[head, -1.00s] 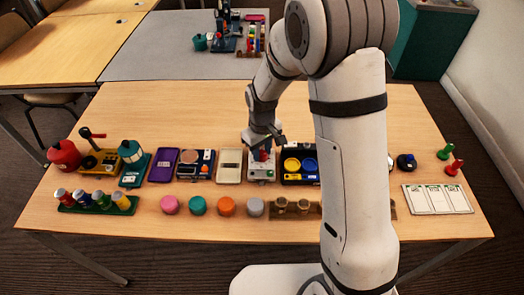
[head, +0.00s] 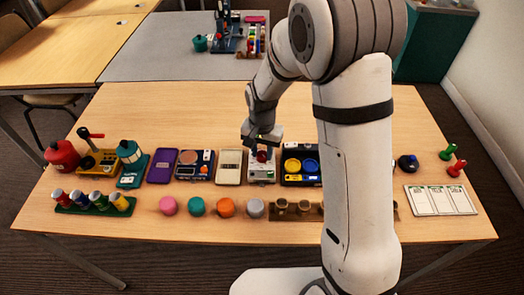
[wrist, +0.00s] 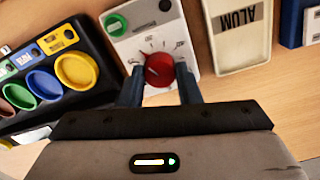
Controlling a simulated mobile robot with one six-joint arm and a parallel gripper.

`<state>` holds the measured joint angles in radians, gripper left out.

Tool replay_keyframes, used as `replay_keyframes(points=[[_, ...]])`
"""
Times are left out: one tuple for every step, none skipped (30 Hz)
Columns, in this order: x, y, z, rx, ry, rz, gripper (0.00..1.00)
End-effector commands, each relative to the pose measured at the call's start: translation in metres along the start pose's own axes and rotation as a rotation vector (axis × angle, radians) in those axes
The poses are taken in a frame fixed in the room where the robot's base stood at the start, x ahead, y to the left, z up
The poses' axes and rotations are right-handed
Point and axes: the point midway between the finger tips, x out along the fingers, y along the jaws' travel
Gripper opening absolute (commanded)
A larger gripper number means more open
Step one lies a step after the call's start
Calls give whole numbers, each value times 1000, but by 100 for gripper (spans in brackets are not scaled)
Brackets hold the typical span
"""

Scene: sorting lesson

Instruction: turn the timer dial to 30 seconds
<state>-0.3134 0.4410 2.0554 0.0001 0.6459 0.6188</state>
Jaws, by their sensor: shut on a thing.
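The timer (wrist: 120,48) is a pale box with a red dial (wrist: 159,69) and a printed scale around it. The scale's figures are too small to read surely. A small green knob (wrist: 116,25) sits near the box's corner. In the head view the timer (head: 262,178) stands mid-table with my gripper (head: 262,153) above it, pointing down. In the wrist view my gripper (wrist: 160,72) has one finger on each side of the red dial and is shut on it. The dial's pointer position cannot be told surely.
A black tray with coloured cups (wrist: 75,69) stands close beside the timer. On the other side lies a pale tray marked ALUM (wrist: 237,35). Coloured round lids (head: 226,207) and a brown rack (head: 310,213) stand in front. The table behind the timer is clear.

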Motion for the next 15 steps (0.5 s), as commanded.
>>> replay_keyframes(points=[[0, 0, -1, 43, 3, -2, 8], [0, 0, -1, 71, 3, -2, 8], [0, 0, -1, 108, 3, -2, 8], [0, 0, -1, 134, 3, -2, 8], [0, 0, -1, 161, 3, -2, 8], [0, 0, -1, 195, 3, -3, 8], [0, 0, -1, 220, 3, -3, 8], [0, 0, -1, 243, 3, -3, 8], [0, 0, -1, 274, 3, -3, 8], [0, 0, -1, 295, 3, -3, 8], [-1, 0, -1, 316, 3, -3, 8], [-1, 0, -1, 343, 3, -3, 8], [-1, 0, -1, 360, 3, -3, 8], [-1, 0, -1, 378, 3, -3, 8], [-1, 0, -1, 399, 3, -3, 8]])
